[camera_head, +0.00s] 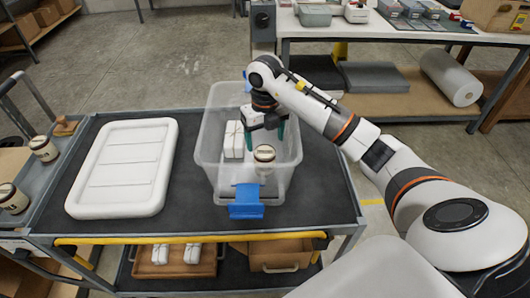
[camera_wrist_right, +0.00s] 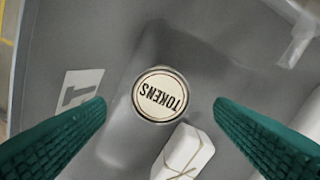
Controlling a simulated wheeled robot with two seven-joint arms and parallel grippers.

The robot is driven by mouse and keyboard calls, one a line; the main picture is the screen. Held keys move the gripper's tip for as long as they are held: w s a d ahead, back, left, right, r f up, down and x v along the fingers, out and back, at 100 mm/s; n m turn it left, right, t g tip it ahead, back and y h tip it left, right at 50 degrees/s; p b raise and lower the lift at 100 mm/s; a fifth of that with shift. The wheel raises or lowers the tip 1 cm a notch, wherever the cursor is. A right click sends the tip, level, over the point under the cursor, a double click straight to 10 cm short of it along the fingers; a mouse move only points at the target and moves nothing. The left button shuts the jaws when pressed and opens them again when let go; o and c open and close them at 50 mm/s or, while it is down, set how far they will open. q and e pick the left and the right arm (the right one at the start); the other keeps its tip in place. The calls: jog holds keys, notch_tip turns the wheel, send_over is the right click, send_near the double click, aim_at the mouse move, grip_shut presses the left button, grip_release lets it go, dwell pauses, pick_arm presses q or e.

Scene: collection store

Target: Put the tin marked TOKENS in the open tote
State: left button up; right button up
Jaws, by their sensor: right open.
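The TOKENS tin (camera_head: 264,156) stands upright inside the open clear tote (camera_head: 215,176), toward its front. In the right wrist view the tin's round cream lid (camera_wrist_right: 160,94) reads TOKENS and lies between and beyond the fingers, touching neither. A white tied packet (camera_head: 234,140) is in the tote beside the tin; it also shows in the wrist view (camera_wrist_right: 184,154). My right gripper (camera_head: 264,134) is over the tote, open and empty, its green fingers (camera_wrist_right: 160,125) spread wide. My left gripper is not in view.
A white lid (camera_head: 124,167) lies on the cart top (camera_head: 190,213) left of the tote. The tote has blue latches (camera_head: 246,202). Other tins (camera_head: 43,149) stand on a trolley at far left. A wooden tray (camera_head: 174,262) with white packets sits on the lower shelf.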

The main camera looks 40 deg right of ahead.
jog(key=shift+r, duration=1.25)
